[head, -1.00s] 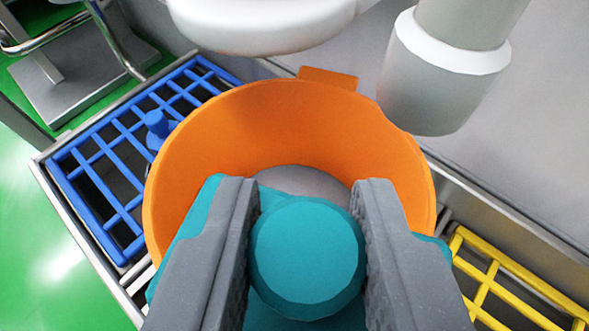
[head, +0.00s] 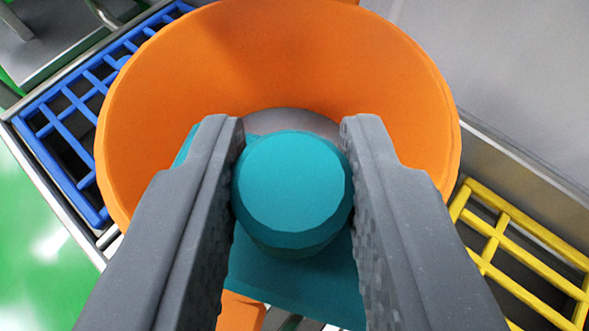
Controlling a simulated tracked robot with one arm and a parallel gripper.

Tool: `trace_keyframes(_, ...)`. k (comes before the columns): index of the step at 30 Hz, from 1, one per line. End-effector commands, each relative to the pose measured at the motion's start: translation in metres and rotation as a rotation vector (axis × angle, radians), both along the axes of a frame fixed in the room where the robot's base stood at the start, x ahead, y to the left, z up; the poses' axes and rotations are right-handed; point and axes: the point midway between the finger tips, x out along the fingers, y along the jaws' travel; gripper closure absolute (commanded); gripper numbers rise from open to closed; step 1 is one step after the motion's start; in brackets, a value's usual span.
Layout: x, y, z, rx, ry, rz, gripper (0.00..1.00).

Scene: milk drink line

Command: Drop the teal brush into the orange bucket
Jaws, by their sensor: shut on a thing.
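The teal brush (head: 293,185) has a round knob on top and a wider teal body below it. My gripper (head: 293,150) is shut on the knob, one grey finger on each side. The orange bucket (head: 190,75) is large and open at the top, and I look down into it. Its grey bottom (head: 300,122) shows just beyond the knob. The brush is over the near part of the bucket's opening. My fingers and the brush hide much of the near rim, and I cannot tell how high the brush is above it.
A blue grid rack (head: 75,115) lies left of the bucket, beside the green floor (head: 40,240). A yellow grid rack (head: 495,232) lies to the right. A grey surface (head: 530,70) spreads at the upper right.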

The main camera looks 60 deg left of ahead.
Motion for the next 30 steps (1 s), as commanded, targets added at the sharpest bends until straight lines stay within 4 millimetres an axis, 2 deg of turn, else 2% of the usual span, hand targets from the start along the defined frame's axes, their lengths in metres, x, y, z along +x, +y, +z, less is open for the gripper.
trace_keyframes(7, 0.000, 0.001, -0.003, 0.000, -0.001, 0.000, 0.98)
trace_keyframes(8, 0.000, 0.001, -0.004, 0.001, -0.001, 0.000, 0.66)
trace_keyframes(9, 0.000, 0.001, -0.004, 0.000, -0.001, 0.000, 0.55)
trace_keyframes(10, 0.000, 0.001, -0.004, 0.001, -0.001, 0.000, 0.53)
trace_keyframes(20, 0.000, 0.001, -0.003, 0.001, 0.000, 0.001, 0.53)
trace_keyframes(26, 0.000, 0.001, 0.008, 0.002, -0.001, 0.001, 0.53)
trace_keyframes(30, -0.011, -0.019, 0.022, 0.001, 0.000, -0.004, 0.53)
